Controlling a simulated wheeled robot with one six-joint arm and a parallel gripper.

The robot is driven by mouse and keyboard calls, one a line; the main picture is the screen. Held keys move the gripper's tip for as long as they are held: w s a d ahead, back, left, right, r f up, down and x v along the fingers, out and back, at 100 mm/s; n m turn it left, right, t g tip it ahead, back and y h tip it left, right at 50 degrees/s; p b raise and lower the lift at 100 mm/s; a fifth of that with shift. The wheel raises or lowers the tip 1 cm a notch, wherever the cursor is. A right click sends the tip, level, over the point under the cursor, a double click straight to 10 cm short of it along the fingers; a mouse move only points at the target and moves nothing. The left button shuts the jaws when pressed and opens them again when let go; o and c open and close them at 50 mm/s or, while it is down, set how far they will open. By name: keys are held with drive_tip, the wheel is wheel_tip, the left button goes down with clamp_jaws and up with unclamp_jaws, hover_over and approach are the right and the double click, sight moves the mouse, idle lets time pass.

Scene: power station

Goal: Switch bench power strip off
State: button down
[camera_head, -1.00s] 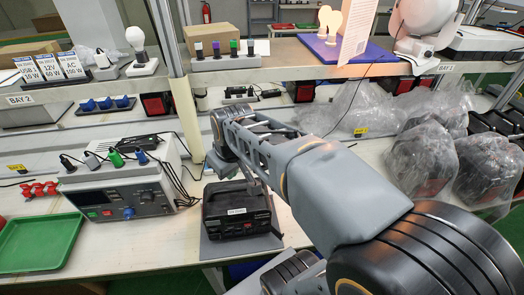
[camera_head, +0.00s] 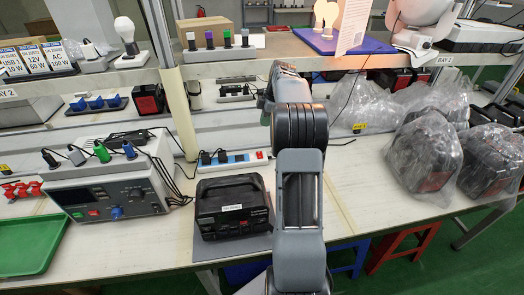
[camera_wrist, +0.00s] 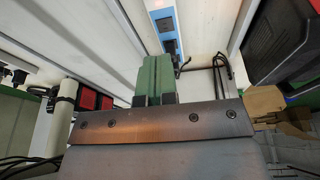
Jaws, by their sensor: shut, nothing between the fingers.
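The bench power strip (camera_head: 240,162), white and blue, lies on the bench behind the black power station (camera_head: 234,222). Black plugs sit in its left part. A red switch (camera_head: 261,155) shows at its right end, close to my arm. In the wrist view the blue-edged strip (camera_wrist: 166,24) shows at the top middle, beyond my fingertips. My gripper (camera_wrist: 156,60) is shut and empty, its green fingers together and pointing towards the strip. In the head view my arm hides the gripper. Contact with the strip cannot be told.
A bench supply (camera_head: 108,190) with coloured plugs stands left, beside a green tray (camera_head: 30,245). Cables run between supply and strip. A shelf (camera_head: 240,72) overhangs the bench behind. Bagged units (camera_head: 424,155) stand right. Bare bench (camera_head: 355,185) lies right of my arm.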

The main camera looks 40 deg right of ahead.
sight(259, 153)
drive_tip(key=shift+d+f+n, duration=0.2)
drive_tip(key=shift+d+f, duration=0.1)
drive_tip(key=shift+d, duration=0.2)
drive_tip(key=shift+d+f+n, duration=0.2)
drive_tip(key=shift+d+f, duration=0.1)
drive_tip(key=shift+d, duration=0.2)
drive_tip(key=shift+f, duration=0.1)
drive_tip(key=x, duration=1.2)
drive_tip(key=shift+d+f+b, duration=0.2)
drive_tip(key=shift+f+b, duration=0.05)
drive_tip(key=shift+b, duration=0.05)
drive_tip(key=shift+w+f, duration=0.15)
drive_tip(key=shift+f, duration=0.55)
